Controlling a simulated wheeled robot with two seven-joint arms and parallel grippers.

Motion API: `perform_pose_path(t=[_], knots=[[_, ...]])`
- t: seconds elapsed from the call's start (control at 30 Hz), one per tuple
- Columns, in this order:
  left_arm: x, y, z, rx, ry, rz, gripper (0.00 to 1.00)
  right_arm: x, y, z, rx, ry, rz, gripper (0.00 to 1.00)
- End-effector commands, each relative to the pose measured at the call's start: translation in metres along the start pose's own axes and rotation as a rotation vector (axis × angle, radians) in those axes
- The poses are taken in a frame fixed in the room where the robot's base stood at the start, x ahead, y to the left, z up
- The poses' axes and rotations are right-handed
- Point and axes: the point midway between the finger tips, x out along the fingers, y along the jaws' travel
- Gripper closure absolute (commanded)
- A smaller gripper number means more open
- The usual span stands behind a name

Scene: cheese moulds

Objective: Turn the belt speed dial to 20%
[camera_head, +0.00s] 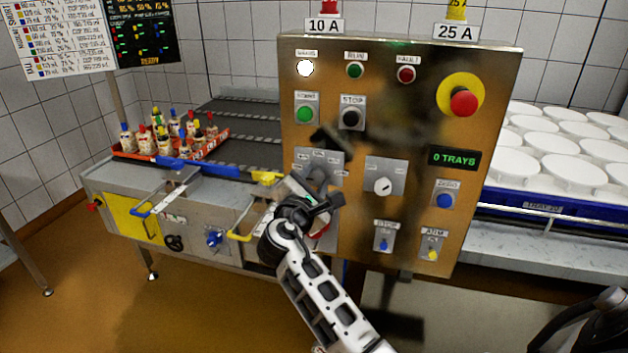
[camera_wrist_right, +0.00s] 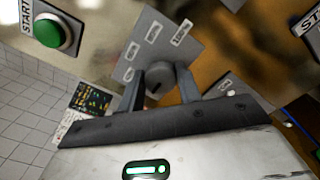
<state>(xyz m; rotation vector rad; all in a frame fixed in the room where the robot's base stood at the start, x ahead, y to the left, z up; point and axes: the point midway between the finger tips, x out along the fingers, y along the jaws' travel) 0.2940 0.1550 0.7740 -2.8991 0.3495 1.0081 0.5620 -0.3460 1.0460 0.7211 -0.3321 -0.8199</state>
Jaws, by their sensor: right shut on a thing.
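A grey dial (camera_wrist_right: 160,80) sits on a square metal plate with several small labels, which also shows in the head view (camera_head: 313,158). In the head view my right gripper (camera_head: 318,184) is in front of the panel and hides the dial.
The brown control panel (camera_head: 470,140) also carries a white-faced knob (camera_head: 382,186), a green button (camera_head: 305,114), a black stop button (camera_head: 351,117) and a red emergency button (camera_head: 463,103). A yellow handle (camera_head: 240,237) projects left of my gripper. A display (camera_head: 453,158) reads 0 TRAYS.

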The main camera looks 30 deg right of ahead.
Motion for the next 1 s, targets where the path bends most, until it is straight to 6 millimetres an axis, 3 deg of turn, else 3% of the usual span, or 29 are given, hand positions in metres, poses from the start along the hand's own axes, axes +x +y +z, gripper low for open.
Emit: perform_pose_path(t=[0.03, 0.07, 0.13, 0.47, 0.8, 1.0], knots=[[0.0, 0.0, 0.0, 0.0, 0.0, 0.0, 1.0, 0.0, 0.0, 0.0, -0.002, 0.0, 0.002, 0.89], [0.0, 0.0, 0.0, 0.0, 0.0, 0.0, 1.0, 0.0, 0.0, 0.0, -0.002, 0.0, 0.002, 0.63], [0.0, 0.0, 0.0, 0.0, 0.0, -0.001, 1.0, 0.0, 0.0, 0.0, -0.002, 0.0, 0.002, 0.44], [0.0, -0.001, 0.0, 0.0, 0.001, -0.002, 1.0, -0.003, 0.0, -0.001, 0.0, 0.0, 0.001, 0.44], [0.005, -0.001, 0.005, -0.002, 0.003, -0.001, 1.0, -0.054, -0.001, -0.002, 0.002, 0.003, 0.0, 0.44], [0.006, 0.0, 0.004, -0.001, 0.007, 0.002, 1.0, -0.073, 0.0, -0.001, 0.0, 0.001, 0.001, 0.44]])
